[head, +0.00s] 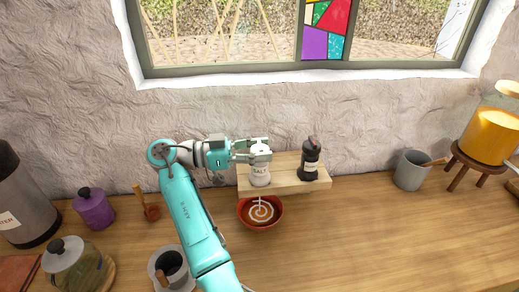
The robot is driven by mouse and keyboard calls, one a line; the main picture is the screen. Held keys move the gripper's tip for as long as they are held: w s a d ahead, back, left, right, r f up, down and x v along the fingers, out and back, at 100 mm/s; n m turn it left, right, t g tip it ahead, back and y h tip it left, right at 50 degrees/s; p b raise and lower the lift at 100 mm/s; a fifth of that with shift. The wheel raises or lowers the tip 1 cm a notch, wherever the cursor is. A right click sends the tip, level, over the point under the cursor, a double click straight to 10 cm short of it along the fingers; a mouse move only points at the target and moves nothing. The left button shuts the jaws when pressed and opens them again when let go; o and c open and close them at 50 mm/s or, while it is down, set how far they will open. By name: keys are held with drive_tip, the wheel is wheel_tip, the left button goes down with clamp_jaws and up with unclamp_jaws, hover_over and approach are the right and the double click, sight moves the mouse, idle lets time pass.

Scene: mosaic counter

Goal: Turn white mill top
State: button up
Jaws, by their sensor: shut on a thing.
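The white mill (260,175), labelled SALT, stands upright on a small wooden riser (318,186) against the wall. My gripper (261,147) reaches in from the left and is shut on the mill's top; its fingers hide part of that top. A dark mill (310,163) with a pale label stands to the right on the same riser, apart from my gripper.
A red bowl (274,217) with orange soup and a pale swirl stands just in front of the riser. A grey mug (409,171) and a yellow pot (487,137) on a stand are at the right. A purple jar (94,210) and other containers stand left. The front right counter (380,245) is clear.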

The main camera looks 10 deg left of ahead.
sight(260, 144)
drive_tip(key=shift+f, duration=0.15)
drive_tip(key=o, duration=1.2)
wheel_tip(260, 144, up, 10)
drive_tip(key=shift+r, duration=0.1)
